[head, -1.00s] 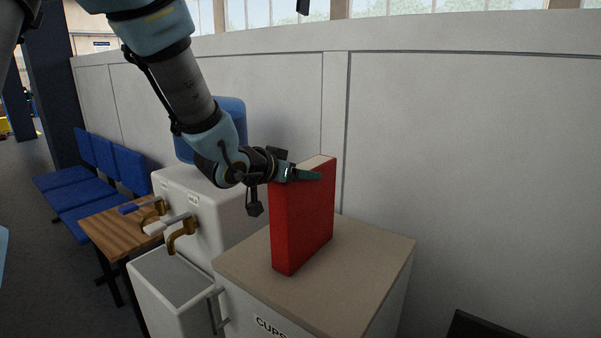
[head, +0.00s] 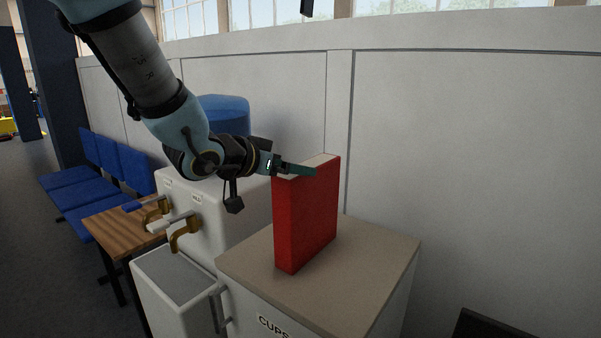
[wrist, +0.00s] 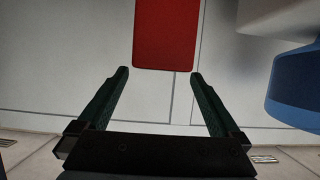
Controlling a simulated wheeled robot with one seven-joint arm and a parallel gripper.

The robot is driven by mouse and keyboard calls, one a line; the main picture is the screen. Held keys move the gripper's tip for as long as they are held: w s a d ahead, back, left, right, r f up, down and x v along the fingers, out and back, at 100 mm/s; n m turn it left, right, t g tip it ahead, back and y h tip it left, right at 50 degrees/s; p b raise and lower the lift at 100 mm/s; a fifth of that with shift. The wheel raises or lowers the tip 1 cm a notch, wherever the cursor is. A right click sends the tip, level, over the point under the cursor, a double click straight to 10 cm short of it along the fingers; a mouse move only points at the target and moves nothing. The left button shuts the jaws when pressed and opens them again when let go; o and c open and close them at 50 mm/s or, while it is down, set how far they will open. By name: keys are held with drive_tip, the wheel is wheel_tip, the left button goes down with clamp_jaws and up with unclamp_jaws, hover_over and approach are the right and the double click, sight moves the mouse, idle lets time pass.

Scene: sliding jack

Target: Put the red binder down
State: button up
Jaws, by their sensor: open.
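The red binder (head: 308,220) stands upright on the tan top of the cups cabinet (head: 365,268) in the head view. My gripper (head: 312,171) is at the binder's upper edge in the head view, with a green finger showing across its top. In the wrist view my gripper (wrist: 159,82) has its two green fingers wide apart with nothing between them. The binder (wrist: 166,35) shows there just beyond the fingertips, clear of both.
A white dispenser (head: 225,200) with brass taps and a blue top (head: 225,112) stands left of the cabinet. A pale wall panel (head: 470,150) rises behind. A wooden table (head: 110,228) and blue chairs (head: 120,165) are further left. The cabinet top is otherwise clear.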

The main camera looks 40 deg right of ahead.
drive_tip(key=v, duration=0.6)
drive_tip(key=shift+r, duration=0.1)
